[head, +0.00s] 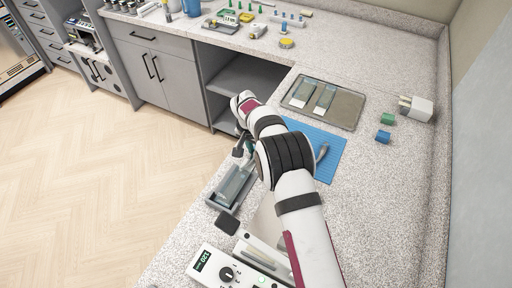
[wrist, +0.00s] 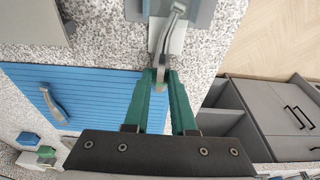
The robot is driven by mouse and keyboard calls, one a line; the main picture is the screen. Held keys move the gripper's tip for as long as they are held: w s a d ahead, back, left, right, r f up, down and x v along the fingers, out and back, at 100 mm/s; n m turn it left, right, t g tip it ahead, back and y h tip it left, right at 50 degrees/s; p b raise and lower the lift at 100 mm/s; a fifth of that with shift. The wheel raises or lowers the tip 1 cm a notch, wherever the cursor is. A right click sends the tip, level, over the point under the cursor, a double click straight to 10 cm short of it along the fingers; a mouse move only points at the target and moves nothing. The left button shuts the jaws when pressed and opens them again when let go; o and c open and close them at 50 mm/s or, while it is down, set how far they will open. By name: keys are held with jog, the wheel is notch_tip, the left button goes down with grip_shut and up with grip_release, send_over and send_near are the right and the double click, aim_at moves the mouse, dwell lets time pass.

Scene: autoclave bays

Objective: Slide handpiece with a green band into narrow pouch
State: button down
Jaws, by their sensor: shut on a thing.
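My gripper (wrist: 162,76) has green fingers shut on a slim grey handpiece (wrist: 170,30), which extends away from the fingertips. Its band is not clearly visible, so I cannot tell its colour. A narrow clear pouch (head: 234,184) lies in this holder. In the wrist view, the held handpiece overlaps a pale strip and the grey holder (wrist: 203,12); I cannot tell whether its tip is inside the pouch.
Another handpiece (head: 322,151) lies on the blue mat (head: 329,170), partly behind my arm. A tray (head: 345,109) with two pouches stands behind it. Green (head: 387,118) and blue (head: 383,136) blocks lie right. A sealer with a dial (head: 231,270) is in front.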

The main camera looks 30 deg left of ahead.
aim_at(248, 164)
jog(key=shift+s, duration=1.4)
jog(key=shift+s, duration=0.35)
jog(key=shift+s, duration=0.7)
jog(key=c, duration=0.7)
grip_release()
jog(key=shift+o, duration=0.2)
